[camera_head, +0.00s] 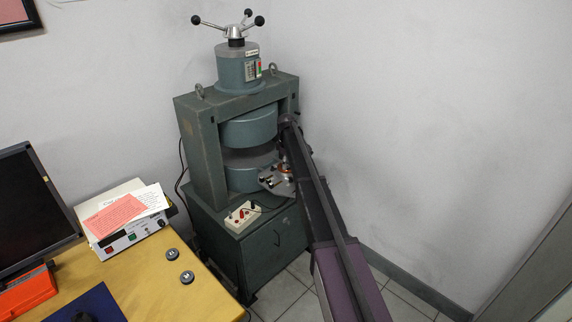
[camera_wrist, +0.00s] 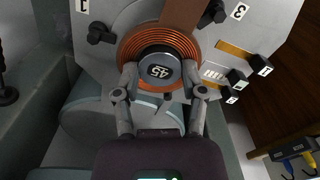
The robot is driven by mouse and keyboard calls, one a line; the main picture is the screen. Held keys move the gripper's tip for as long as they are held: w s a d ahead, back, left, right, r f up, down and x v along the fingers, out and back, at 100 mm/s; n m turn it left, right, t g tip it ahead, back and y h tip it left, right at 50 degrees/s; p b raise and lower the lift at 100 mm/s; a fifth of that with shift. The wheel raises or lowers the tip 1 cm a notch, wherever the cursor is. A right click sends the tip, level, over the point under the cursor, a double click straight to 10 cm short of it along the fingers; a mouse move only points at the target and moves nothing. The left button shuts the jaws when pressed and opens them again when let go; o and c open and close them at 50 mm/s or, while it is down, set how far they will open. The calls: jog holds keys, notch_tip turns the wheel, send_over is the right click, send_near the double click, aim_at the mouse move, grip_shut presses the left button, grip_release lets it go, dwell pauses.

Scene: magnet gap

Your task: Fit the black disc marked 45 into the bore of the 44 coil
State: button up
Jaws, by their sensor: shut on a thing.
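The black disc marked 45 (camera_wrist: 160,72) is between the fingers of my gripper (camera_wrist: 160,80), which is shut on it. In the wrist view the disc lies against the middle of the copper-wound coil (camera_wrist: 190,47), with windings showing around its far side and flanks. I cannot tell how deep it sits in the bore. The coil is on a grey plate (camera_wrist: 115,18) with black knobs; no 44 is readable. In the head view the plate (camera_head: 278,186) shows beside the magnet's lower pole, while my arm hides much of the gripper and disc.
The green magnet frame (camera_head: 192,135) stands close around the plate, with its upper pole (camera_head: 250,128) overhead. Two small dark discs (camera_head: 172,254) (camera_head: 187,277) lie on the wooden desk (camera_head: 135,275). A white terminal box (camera_head: 242,216) sits on the cabinet.

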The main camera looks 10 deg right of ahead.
jog(key=o, duration=1.1)
jog(key=shift+r, duration=0.1)
notch_tip(320, 180, up, 12)
jog(key=p, duration=1.2)
jog(key=shift+s, duration=0.1)
jog(key=s+m, duration=0.4)
jog(key=s, duration=1.1)
jog(key=s+m, duration=0.4)
jog(key=s, duration=1.1)
jog(key=s+m, duration=0.3)
jog(key=s, duration=1.2)
jog(key=shift+s+a+m, duration=0.1)
jog(key=shift+m, duration=0.3)
